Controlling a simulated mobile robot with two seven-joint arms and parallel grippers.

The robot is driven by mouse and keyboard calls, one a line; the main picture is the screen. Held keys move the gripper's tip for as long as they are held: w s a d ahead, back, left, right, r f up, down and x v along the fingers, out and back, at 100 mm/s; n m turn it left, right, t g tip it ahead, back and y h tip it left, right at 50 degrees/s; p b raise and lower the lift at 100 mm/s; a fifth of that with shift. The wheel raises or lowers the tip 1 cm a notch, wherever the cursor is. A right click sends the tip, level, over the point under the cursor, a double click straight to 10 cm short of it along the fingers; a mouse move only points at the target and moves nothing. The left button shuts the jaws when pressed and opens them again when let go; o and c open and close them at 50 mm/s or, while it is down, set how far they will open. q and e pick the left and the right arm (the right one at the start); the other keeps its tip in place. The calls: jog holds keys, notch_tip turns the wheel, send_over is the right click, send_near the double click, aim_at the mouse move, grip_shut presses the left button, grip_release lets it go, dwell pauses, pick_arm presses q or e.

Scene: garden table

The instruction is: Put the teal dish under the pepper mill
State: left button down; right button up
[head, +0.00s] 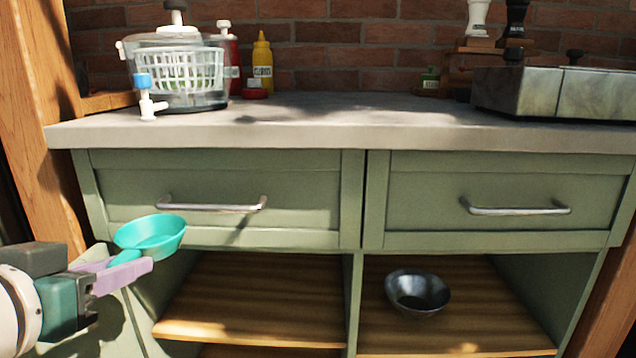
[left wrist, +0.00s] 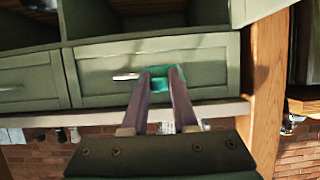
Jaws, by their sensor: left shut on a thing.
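The teal dish (head: 152,232) is a small round bowl at the lower left of the head view, in front of the left drawer. My left gripper (head: 132,268) has lilac fingers shut on the dish's near side and holds it in the air, below the counter's level. In the left wrist view the dish (left wrist: 160,82) shows between the fingertips (left wrist: 162,78), partly hidden by them. A black mill (head: 515,18), which looks like the pepper mill, stands on a wooden rack at the back right, its top cut off. A white mill (head: 478,18) stands beside it. My right gripper is not in view.
The grey counter (head: 330,120) is clear in the middle. A salad spinner (head: 178,75), a yellow bottle (head: 262,62) and a red bottle stand at its left. A grill-like box (head: 560,92) fills its right. A dark bowl (head: 417,292) sits on the lower right shelf.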

pick_arm(q)
jog(key=s+d+r+m+g+h+p, duration=0.15)
jog(key=s+r+m+h+p, duration=0.3)
jog(key=r+p, duration=1)
jog(key=s+d+r+m+g+h+p, duration=0.2)
jog(key=s+r+p, duration=0.45)
jog(key=r, duration=1.45)
jog(key=s+r+m+g+h+p, duration=0.2)
jog(key=s+r+m+h+p, duration=0.15)
jog(key=r+p, duration=1.2)
notch_tip(320, 180, up, 34)
jog(key=p, duration=3.4)
jog(key=shift+w+d+r+m+h, duration=0.2)
jog(key=shift+w+m+h, duration=0.1)
jog(key=shift+w+h, duration=0.1)
jog(key=shift+a+f+g, duration=0.1)
jog(key=shift+f+g, duration=0.05)
jog(key=shift+g, duration=0.1)
